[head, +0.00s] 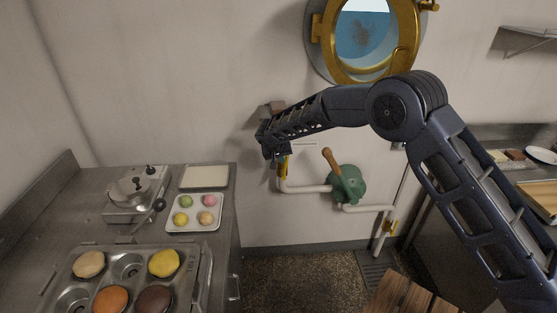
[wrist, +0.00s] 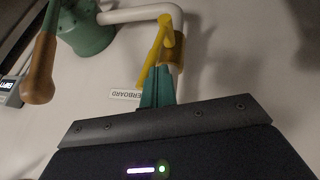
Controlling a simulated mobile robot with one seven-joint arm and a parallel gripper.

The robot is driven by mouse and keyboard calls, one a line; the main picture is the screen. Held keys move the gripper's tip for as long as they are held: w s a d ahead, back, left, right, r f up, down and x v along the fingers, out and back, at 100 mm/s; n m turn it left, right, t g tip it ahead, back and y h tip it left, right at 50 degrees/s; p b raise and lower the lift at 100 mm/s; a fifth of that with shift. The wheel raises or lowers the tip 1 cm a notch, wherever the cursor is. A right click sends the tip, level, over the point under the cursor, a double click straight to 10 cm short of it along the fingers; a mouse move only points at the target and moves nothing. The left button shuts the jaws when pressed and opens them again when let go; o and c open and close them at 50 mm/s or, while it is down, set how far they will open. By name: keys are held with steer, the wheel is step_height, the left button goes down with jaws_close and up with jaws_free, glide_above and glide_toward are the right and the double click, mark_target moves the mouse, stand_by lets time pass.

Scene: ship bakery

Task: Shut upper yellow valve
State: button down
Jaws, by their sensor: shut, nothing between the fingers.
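The upper yellow valve (head: 283,168) sits on a white pipe at the wall, left of the green hand pump (head: 347,185). In the wrist view its yellow lever (wrist: 154,54) slants beside the yellow valve body (wrist: 173,48). My gripper (head: 281,154) is at the valve's upper end, and its arm hides part of the valve in the head view. In the wrist view the teal fingers of my gripper (wrist: 159,78) are shut and empty, with their tips close to the lever's end. I cannot tell whether they touch it.
A lower yellow valve (head: 390,227) is on the pipe further right. The pump's wooden handle (head: 331,161) sticks out near my gripper. A steel counter (head: 60,205) with trays is at left, a brass porthole (head: 318,29) above. A wooden slatted top (head: 400,295) is in front.

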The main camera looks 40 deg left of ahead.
steer(key=shift+w+d+r+m+g+y, duration=0.1)
steer(key=shift+w+d+m+g+y, duration=0.2)
steer(key=shift+w+d+g+y, duration=0.65)
steer(key=shift+w+d+f+m+g+y, duration=0.2)
steer(key=shift+w+d+f+g+y, duration=0.25)
steer(key=shift+w+d, duration=0.2)
steer(key=shift+w+d+f+m+g+y, duration=0.2)
steer(key=shift+w+d+f+g+y, duration=0.1)
steer(key=shift+w+d+g+y, duration=0.3)
steer(key=shift+w+d+f+m+g+y, duration=0.2)
steer(key=shift+w+d+f+g+y, duration=0.2)
steer(key=shift+w+d, duration=0.3)
steer(key=shift+w+f, duration=0.1)
steer(key=s+a+v, duration=0.1)
steer(key=v, duration=1.1)
steer(key=shift+r, duration=0.5)
steer(key=shift+s+a, duration=0.1)
